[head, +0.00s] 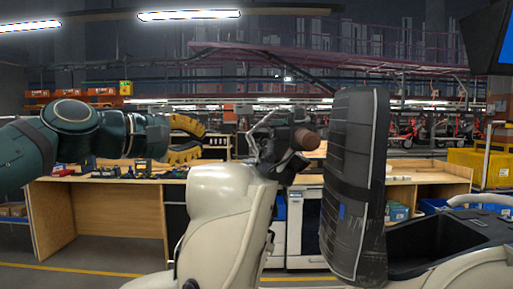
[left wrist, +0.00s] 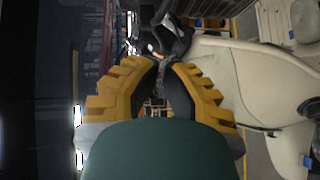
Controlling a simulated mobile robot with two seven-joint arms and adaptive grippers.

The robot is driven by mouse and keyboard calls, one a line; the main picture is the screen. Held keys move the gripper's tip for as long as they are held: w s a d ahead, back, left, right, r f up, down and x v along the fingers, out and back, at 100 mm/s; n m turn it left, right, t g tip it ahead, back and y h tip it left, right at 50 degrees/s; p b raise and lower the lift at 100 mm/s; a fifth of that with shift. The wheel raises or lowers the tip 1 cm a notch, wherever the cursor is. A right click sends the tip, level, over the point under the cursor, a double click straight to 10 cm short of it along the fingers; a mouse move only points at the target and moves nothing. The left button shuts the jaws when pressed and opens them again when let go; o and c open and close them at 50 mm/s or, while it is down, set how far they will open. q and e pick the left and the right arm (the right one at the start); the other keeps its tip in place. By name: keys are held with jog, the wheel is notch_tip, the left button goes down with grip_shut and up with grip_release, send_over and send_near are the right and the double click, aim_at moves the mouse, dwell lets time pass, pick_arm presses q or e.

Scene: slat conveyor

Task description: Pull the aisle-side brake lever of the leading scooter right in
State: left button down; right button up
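The nearest scooter has a cream front body (head: 222,205) and a dark handlebar cluster (head: 276,150) with a brown grip (head: 305,139). A thin silver lever (head: 261,122), apparently a brake lever, rises at the cluster's left side. My left gripper (head: 204,141) comes in from the left, its two yellow ribbed fingers apart and empty, with a gap between them and the handlebar. In the left wrist view the open fingers (left wrist: 165,70) point toward the dark handlebar parts (left wrist: 172,38). The cream body (left wrist: 215,65) lies to their right. The lever is hard to pick out there. My right gripper is not in view.
A wooden workbench (head: 105,215) with small tools is behind. Yellow bins (head: 480,165) stand at right, and a dark screen (head: 490,38) hangs at upper right.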

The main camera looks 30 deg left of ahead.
pick_arm(q)
send_near(268, 147)
jog(key=w+a, duration=0.2)
jog(key=w, duration=0.3)
jog(key=shift+w+d+f+b, duration=0.1)
jog(key=shift+w+d+f, duration=0.1)
jog(key=shift+d, duration=0.35)
jog(key=shift+w+d+f+b, duration=0.15)
jog(key=shift+w+d, duration=0.05)
jog(key=shift+d, duration=0.35)
jog(key=shift+w+d+f+b, duration=0.15)
jog(key=shift+w+d, duration=0.1)
jog(key=shift+d, duration=0.3)
